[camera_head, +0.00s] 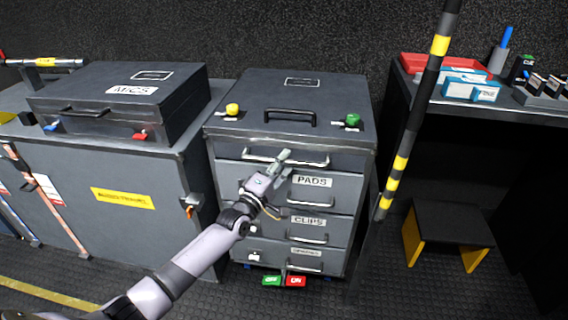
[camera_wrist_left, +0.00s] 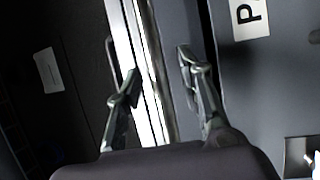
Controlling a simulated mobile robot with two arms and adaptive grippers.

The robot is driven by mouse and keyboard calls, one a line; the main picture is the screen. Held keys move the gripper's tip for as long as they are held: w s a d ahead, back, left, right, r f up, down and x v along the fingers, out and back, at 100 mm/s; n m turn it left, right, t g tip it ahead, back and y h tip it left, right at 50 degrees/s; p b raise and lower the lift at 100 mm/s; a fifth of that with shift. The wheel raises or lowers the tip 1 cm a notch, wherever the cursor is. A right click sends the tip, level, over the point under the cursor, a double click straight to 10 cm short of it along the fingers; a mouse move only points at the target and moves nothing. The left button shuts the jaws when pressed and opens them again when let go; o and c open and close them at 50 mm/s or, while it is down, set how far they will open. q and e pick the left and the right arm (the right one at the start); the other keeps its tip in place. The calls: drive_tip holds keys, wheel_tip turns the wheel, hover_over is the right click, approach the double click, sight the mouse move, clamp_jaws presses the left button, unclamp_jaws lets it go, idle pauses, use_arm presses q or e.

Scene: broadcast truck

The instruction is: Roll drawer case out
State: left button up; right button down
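The grey drawer case (camera_head: 292,95) stands at the middle of the head view, with drawers labelled PADS (camera_head: 312,181) and CLIPS (camera_head: 309,220) and another below. A long pale pull bar (camera_head: 313,164) runs across its front above the drawers. My left gripper (camera_head: 283,161) is at the middle of this bar. In the left wrist view its two fingers (camera_wrist_left: 157,72) are apart, with the bright bar (camera_wrist_left: 136,60) running between them. I cannot tell whether a finger touches it. My right gripper is not in view.
Green (camera_head: 271,281) and red (camera_head: 295,282) pedals are at the case's foot. A MICS case (camera_head: 125,92) sits on a grey cabinet (camera_head: 95,195) at left. A striped pole (camera_head: 415,115) and a stool (camera_head: 445,225) stand right. Dark floor in front is clear.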

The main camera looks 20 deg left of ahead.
use_arm(q)
drive_tip(key=shift+w+d+r, duration=0.1)
drive_tip(key=shift+w, duration=0.2)
drive_tip(key=shift+c, duration=0.2)
clamp_jaws()
idle(0.6)
